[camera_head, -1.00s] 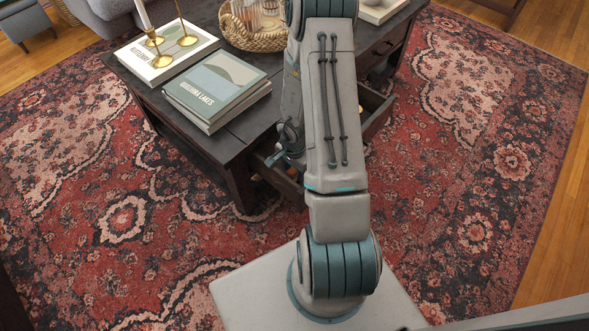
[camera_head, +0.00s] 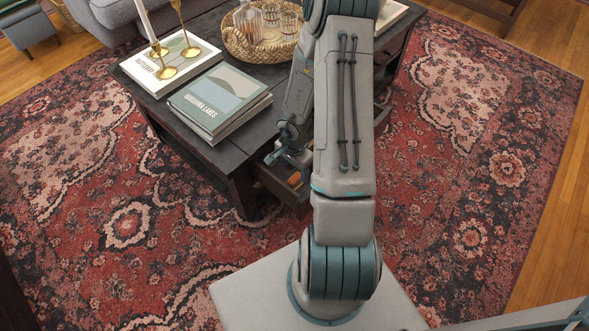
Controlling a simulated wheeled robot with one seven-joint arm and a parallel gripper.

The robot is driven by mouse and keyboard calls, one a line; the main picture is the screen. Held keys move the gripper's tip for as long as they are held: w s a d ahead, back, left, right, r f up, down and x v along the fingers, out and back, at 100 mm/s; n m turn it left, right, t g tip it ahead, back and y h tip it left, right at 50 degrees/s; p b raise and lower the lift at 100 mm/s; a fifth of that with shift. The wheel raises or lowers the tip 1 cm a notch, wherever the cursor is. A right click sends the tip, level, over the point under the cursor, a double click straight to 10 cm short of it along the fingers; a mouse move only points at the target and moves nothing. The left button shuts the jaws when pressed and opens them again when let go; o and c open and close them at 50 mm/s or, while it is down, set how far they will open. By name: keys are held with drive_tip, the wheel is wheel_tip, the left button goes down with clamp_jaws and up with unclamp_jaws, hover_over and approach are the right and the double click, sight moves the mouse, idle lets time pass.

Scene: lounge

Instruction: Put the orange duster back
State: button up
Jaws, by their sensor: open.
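An orange object (camera_head: 295,180), probably the duster, shows as a small patch in the open drawer (camera_head: 272,181) of the dark coffee table. Most of it is hidden by the drawer front and my arm. My gripper (camera_head: 283,157) is open, just above the drawer's left end, a little above and left of the orange patch. It looks empty, and I see no contact with the orange object. My arm covers the middle of the drawer.
The coffee table top (camera_head: 240,147) carries stacked books (camera_head: 220,97), another book (camera_head: 170,62) with brass candlesticks (camera_head: 188,50), and a woven tray (camera_head: 262,50) with glassware. A patterned red rug (camera_head: 110,230) lies around the table, clear on both sides. A grey sofa (camera_head: 115,15) stands behind.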

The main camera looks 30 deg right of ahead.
sight(294, 178)
wheel_tip(294, 178, up, 6)
drive_tip(key=p, duration=0.3)
drive_tip(key=shift+f, duration=0.1)
